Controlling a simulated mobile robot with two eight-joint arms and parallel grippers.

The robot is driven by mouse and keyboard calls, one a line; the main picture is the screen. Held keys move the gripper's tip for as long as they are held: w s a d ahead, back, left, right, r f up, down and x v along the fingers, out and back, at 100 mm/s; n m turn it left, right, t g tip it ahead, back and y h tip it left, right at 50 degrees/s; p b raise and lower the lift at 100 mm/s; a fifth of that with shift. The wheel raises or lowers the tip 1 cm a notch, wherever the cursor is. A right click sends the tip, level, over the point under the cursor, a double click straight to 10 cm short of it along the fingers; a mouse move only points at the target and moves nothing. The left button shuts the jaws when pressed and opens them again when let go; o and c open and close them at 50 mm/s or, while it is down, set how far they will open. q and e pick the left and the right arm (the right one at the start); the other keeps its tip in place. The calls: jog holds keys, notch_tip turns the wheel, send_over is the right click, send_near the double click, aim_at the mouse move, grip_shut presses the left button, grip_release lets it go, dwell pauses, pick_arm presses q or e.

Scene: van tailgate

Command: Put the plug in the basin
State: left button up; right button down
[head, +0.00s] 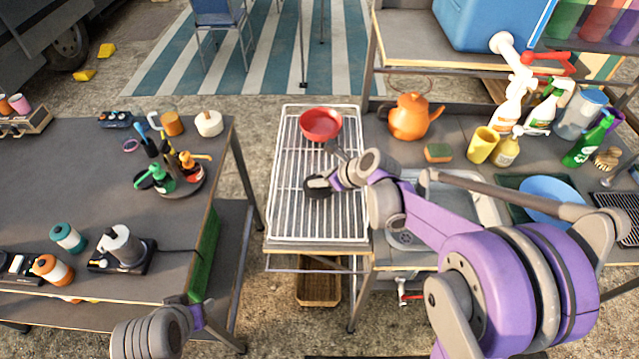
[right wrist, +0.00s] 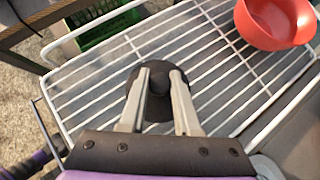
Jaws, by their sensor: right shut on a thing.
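The black round plug (head: 318,190) is over the white wire rack, left of the basin. In the right wrist view the plug (right wrist: 160,115) sits between the two grey fingers. My right gripper (head: 325,183) is shut on its knob. I cannot tell whether the plug touches the rack. The metal basin (head: 488,208) is set in the bench to the right, partly hidden by my right arm; its drain (head: 403,238) shows at the front left. My left arm shows at the bottom left, its jaws too unclear to read.
The wire rack (head: 285,150) holds a red bowl (head: 321,124) at its back. An orange kettle (head: 411,117), a sponge (head: 438,152) and a yellow cup (head: 482,145) stand behind the basin. A tap lever (head: 410,297) sticks out below the basin. A dark table (head: 80,180) stands left.

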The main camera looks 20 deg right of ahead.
notch_tip(320, 180, up, 7)
jog(key=shift+f, duration=0.15)
jog(key=shift+d+m, duration=0.2)
jog(key=shift+m, duration=0.1)
jog(key=d+m+h, duration=0.1)
jog(key=d+f+m+t+h, duration=0.1)
jog(key=shift+w+m, duration=0.35)
jog(key=shift+m, duration=0.05)
jog(key=shift+d+f+h, duration=0.15)
jog(key=shift+d+h, duration=0.15)
